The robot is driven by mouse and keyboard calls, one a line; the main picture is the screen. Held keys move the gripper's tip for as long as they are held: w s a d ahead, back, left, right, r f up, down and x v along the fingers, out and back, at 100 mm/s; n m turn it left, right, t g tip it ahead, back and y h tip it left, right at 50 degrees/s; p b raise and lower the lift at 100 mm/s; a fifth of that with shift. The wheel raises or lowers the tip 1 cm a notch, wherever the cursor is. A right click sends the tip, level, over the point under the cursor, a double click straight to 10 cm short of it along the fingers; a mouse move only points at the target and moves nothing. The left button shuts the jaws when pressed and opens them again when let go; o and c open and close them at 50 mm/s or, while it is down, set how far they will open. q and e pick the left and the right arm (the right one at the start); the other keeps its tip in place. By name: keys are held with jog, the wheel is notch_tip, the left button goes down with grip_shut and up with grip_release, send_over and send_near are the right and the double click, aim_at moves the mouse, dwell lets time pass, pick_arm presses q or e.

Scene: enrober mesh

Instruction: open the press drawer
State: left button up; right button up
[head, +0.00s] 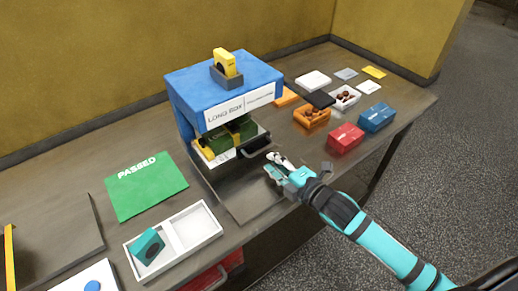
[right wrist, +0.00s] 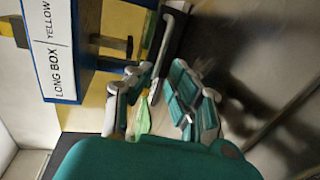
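The blue press (head: 228,85) with a "LONG BOX" label stands at the back of the table in the head view. Its drawer (head: 229,153) shows below the blue top, with a green and yellow thing in it. A dark handle (head: 257,149) is on the drawer's front. My right gripper (head: 274,166) is just in front of and to the right of the handle. In the right wrist view its teal-padded fingers (right wrist: 157,80) are apart, and the handle bar (right wrist: 162,45) lies just beyond the tips. Contact cannot be told. My left gripper is not in view.
A yellow box (head: 224,62) sits in a grey holder on the press. Red (head: 346,138) and blue (head: 377,118) boxes and an orange tray (head: 311,118) stand to the right. A green "PASSED" mat (head: 145,186) and white tray (head: 195,228) lie front left.

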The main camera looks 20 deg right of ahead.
aim_at(259, 151)
jog(key=x, duration=0.7)
jog(key=shift+w+a+f+p, duration=0.1)
jog(key=shift+w+p, duration=0.15)
jog(key=shift+p, duration=0.1)
jog(key=shift+c, duration=0.4)
grip_shut()
